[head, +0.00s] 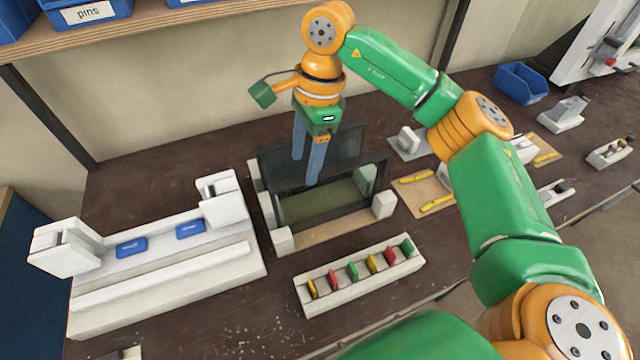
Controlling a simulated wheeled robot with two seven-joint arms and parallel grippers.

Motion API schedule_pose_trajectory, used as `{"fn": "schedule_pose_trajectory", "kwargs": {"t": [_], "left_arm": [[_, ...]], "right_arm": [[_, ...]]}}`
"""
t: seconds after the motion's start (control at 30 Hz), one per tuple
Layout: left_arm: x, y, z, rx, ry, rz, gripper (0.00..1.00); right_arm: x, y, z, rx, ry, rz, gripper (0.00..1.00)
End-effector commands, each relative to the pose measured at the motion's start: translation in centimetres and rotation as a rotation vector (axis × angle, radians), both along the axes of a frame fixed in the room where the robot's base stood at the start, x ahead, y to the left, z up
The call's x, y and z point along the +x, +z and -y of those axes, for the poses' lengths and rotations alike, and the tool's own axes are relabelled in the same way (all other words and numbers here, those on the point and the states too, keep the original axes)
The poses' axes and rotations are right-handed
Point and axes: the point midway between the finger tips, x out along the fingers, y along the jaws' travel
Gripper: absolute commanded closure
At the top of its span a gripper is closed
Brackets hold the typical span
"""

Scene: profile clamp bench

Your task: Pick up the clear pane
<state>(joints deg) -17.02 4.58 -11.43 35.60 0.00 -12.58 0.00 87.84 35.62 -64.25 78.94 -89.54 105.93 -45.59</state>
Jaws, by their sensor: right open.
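A rack (385,205) with pale corner blocks stands in the middle of the bench and holds upright panes. The front one is a see-through, greenish clear pane (322,205) with a dark upper edge. A darker pane (345,148) stands behind it and reaches higher. My right gripper (305,170) points down over the rack's left half, its two fingers apart near the panes' top edges. I cannot tell whether the fingers straddle the clear pane or touch it. My left gripper is out of view.
A long white clamp fixture (165,285) with blue pads lies at left. A white holder (335,299) with several coloured clips sits in front of the rack. Yellow tools (437,202) lie on a board at right. A shelf (150,25) with blue bins runs above.

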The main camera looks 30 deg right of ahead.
Motion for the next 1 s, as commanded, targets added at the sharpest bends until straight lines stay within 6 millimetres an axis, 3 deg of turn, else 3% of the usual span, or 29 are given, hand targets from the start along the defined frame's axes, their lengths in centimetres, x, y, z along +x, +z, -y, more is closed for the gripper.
{"fn": "schedule_pose_trajectory", "kwargs": {"t": [0.03,0.1,0.17,0.27,0.43,0.53,0.77,0.8,0.87,1.0], "left_arm": [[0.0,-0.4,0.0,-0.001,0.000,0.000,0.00],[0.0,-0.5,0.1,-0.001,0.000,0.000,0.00],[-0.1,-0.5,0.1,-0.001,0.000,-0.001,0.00],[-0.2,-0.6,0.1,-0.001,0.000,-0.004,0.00],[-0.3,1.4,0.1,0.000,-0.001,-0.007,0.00],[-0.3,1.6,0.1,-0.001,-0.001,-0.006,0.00],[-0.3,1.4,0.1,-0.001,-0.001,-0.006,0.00],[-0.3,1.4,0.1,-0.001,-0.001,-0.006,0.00],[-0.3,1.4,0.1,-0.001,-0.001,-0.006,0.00],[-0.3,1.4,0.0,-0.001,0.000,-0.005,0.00]], "right_arm": [[0.0,0.5,2.1,-0.072,-0.020,-0.001,0.35],[-0.2,1.2,4.1,-0.149,-0.040,-0.012,0.35],[-0.4,1.1,4.9,-0.179,-0.048,-0.020,0.35],[-0.5,-0.2,5.1,-0.186,-0.048,-0.027,0.35],[-0.4,-2.8,5.1,-0.185,-0.047,-0.029,0.35],[-0.4,-4.7,5.0,-0.184,-0.048,-0.026,0.35],[-0.3,-5.5,5.0,-0.182,-0.048,-0.022,0.35],[-0.3,-5.5,5.0,-0.182,-0.048,-0.022,0.38],[-0.3,-5.5,4.9,-0.181,-0.048,-0.021,0.54],[-0.3,-5.5,4.9,-0.181,-0.047,-0.021,0.92]]}}
